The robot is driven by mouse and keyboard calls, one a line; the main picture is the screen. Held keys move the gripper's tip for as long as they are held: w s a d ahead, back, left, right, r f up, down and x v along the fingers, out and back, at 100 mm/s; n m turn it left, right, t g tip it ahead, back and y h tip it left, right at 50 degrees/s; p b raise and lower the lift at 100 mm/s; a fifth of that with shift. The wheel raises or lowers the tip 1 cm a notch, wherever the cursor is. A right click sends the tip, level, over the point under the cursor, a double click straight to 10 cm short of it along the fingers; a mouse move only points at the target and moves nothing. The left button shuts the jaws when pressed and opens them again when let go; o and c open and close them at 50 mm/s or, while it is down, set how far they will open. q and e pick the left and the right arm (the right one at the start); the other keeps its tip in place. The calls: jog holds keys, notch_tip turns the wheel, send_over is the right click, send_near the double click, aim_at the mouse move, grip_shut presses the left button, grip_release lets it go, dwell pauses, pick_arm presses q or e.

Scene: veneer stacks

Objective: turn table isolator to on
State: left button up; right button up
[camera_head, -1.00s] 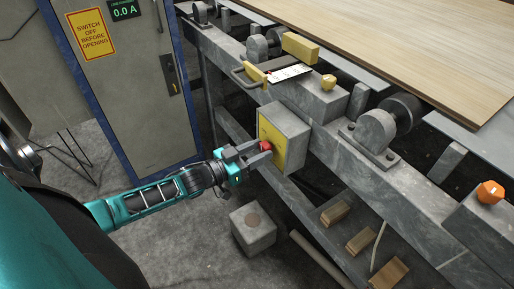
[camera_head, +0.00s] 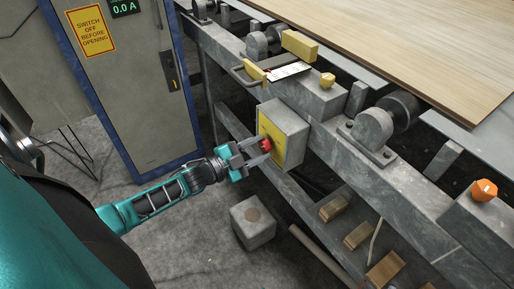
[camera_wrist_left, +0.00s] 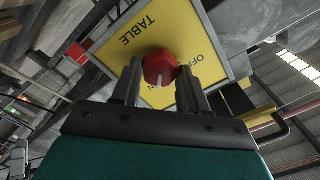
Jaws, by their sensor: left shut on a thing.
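The table isolator is a grey box (camera_head: 292,127) with a yellow front plate (camera_wrist_left: 133,35) on the side of the grey conveyor frame. The plate reads "TABLE" and "OFF", upside down in the left wrist view; part of the lettering is hidden behind a finger. Its red knob (camera_wrist_left: 160,68) has a white mark that points toward my gripper's palm in that view. My left gripper (camera_head: 258,150) is shut on the red knob, one finger on each side. The knob also shows in the head view (camera_head: 266,145). My right gripper is not in view.
A grey cabinet (camera_head: 135,100) with a warning sign stands at the left. A grey block (camera_head: 252,222) is on the floor below the isolator. Wooden blocks (camera_head: 358,236) lie on the lower shelf. A large veneer sheet (camera_head: 410,45) lies above the rollers.

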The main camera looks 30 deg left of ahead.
pick_arm(q)
jog(key=shift+m, duration=0.6)
jog(key=o, duration=1.1)
jog(key=shift+c, duration=0.2)
jog(key=p+v, duration=0.2)
jog(key=v, duration=1.1)
